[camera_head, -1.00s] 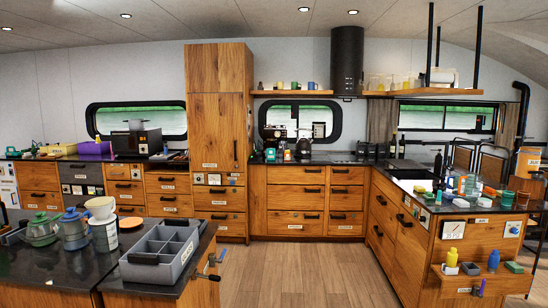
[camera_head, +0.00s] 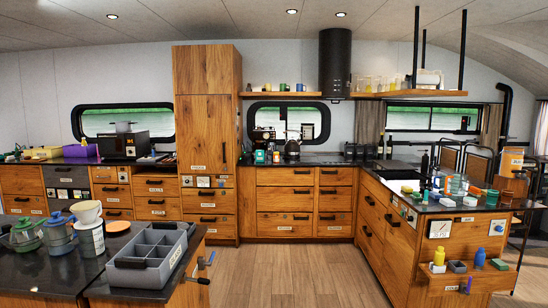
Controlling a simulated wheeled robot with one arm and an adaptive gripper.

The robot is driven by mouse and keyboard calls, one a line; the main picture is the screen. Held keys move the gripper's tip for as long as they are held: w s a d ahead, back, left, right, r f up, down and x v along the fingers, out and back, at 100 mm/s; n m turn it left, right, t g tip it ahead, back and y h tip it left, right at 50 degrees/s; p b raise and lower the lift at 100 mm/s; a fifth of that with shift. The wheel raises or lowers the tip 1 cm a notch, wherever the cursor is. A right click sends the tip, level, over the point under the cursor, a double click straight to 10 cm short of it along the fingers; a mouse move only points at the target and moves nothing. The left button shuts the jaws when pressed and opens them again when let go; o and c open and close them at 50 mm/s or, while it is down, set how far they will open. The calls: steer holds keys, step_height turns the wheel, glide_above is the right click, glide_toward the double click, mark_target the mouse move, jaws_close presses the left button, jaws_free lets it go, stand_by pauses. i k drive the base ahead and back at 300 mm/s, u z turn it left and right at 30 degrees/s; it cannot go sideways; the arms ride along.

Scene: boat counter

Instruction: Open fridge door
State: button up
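A tall wooden cabinet (camera_head: 207,100) stands against the back wall, left of centre. Its tall door (camera_head: 204,130) is closed and has a dark vertical handle (camera_head: 224,152) near its right edge. A small label (camera_head: 197,168) sits low on this door, too small to read surely. No other front is clearly marked as the fridge, so I cannot tell for certain that this is its door. My gripper is not in view.
A dark-topped counter (camera_head: 40,275) with a grey divided box (camera_head: 128,277), jugs and a dripper stands near at left. A wooden counter run (camera_head: 400,235) bounds the right. The wooden floor (camera_head: 285,270) between them is clear.

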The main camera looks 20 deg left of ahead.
mark_target(204, 126)
steer(key=u, duration=0.25)
steer(key=i, duration=2.65)
steer(key=u, duration=0.55)
steer(key=i, duration=1.7)
steer(key=u, duration=0.9)
steer(key=i, duration=2.05)
steer(key=u, duration=0.65)
steer(key=i, duration=0.45)
